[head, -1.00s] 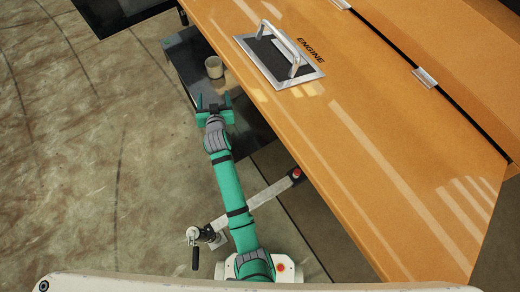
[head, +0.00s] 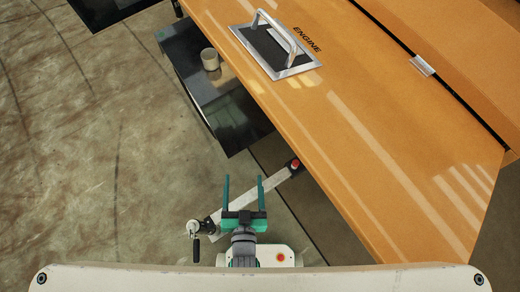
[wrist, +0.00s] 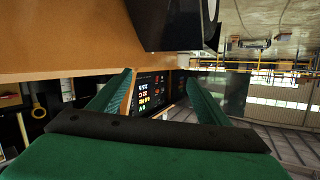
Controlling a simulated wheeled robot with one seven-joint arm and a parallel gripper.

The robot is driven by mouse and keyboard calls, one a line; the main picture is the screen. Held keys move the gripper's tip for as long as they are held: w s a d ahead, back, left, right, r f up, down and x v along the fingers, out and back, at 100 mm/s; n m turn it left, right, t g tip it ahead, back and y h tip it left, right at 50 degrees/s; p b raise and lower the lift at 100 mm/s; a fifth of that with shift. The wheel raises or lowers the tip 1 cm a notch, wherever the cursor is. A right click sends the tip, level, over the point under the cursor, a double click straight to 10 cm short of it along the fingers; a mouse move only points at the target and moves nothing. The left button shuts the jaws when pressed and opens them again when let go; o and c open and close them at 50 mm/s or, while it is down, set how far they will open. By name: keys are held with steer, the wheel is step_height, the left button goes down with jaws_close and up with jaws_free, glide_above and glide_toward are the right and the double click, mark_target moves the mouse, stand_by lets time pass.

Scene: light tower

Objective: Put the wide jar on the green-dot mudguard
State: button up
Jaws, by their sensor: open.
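The wide jar (head: 210,59), pale and round, stands upright on a glossy black mudguard (head: 191,79) beside the orange engine cover. A small green dot (head: 160,36) shows at that mudguard's upper left corner. My gripper (head: 243,181) is open and empty, well below and apart from the jar in the head view. Its two green fingers are spread, and between them in the wrist view (wrist: 158,95) there is no jar.
The large orange engine cover (head: 370,150) fills the right side, with a handled metal hatch (head: 274,50) near the jar. Another dark panel (head: 105,10) lies at the top left. A metal bar with a red end (head: 293,164) is close to my gripper. Open floor lies left.

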steer(key=s+d+r+h, duration=0.1)
steer(key=s+d+r, duration=0.4)
steer(key=s+r, duration=0.3)
steer(key=shift+s+d+n, duration=0.2)
steer(key=shift+s+n, duration=0.2)
stand_by(0.8)
